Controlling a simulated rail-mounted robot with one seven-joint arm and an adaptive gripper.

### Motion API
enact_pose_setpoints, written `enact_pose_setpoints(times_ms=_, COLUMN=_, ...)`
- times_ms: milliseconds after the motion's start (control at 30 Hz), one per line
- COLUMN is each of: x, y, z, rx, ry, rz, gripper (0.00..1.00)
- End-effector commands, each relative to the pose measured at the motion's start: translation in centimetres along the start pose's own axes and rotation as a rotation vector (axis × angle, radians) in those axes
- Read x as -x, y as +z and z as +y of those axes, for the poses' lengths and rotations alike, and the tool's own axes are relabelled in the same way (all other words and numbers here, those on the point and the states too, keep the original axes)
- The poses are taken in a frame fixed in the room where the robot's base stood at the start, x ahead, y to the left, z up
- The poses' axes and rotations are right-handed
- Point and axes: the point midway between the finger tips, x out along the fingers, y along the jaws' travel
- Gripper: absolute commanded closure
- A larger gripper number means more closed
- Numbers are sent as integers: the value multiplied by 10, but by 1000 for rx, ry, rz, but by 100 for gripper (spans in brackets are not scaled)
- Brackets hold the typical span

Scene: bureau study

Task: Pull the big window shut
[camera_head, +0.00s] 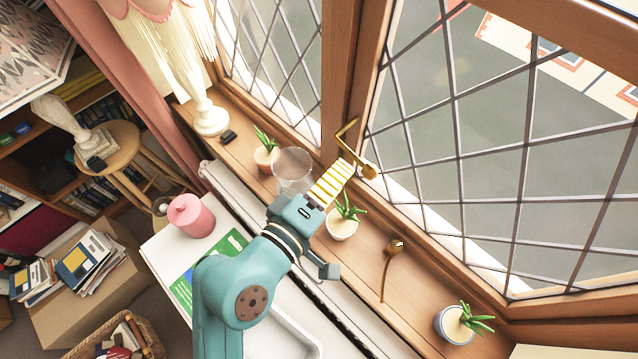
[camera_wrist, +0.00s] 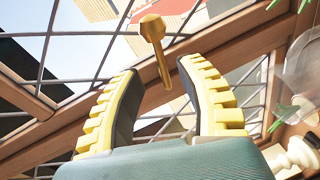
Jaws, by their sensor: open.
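The big window (camera_head: 500,150) is a wooden-framed lattice pane on the right; I cannot tell exactly how far it stands open. Its brass handle (camera_head: 347,132) sits low on the frame beside the central post. My gripper (camera_head: 338,178), with yellow ribbed fingers, is just below and left of the handle. In the wrist view my gripper (camera_wrist: 158,70) is open, and the brass handle (camera_wrist: 152,28) appears in the gap between the fingertips, its shaft pointing down between them. I see no clear contact. The handle's depth relative to the fingertips is hard to tell.
A glass (camera_head: 292,168) and a potted plant (camera_head: 342,222) stand close to my gripper on the sill. Another plant (camera_head: 265,156) is behind the glass, and one (camera_head: 458,324) at front right. A brass fitting (camera_head: 394,247) rises from the sill. A lamp (camera_head: 207,110) stands at the left.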

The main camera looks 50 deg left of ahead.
Motion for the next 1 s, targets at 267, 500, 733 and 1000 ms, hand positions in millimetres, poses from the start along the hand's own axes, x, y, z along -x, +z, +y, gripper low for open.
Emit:
enact_pose_setpoints(times_ms=267, x=63, y=-1, z=-1, rx=2, ry=-3, rz=4, gripper=62)
enact_pose_setpoints(times_ms=500, x=76, y=0, z=0, rx=0, ry=0, rz=0, gripper=62)
enact_pose_setpoints(times_ms=733, x=76, y=0, z=0, rx=0, ry=0, rz=-1, gripper=62)
enact_pose_setpoints(times_ms=1000, x=76, y=0, z=0, rx=0, ry=0, rz=-1, gripper=62)
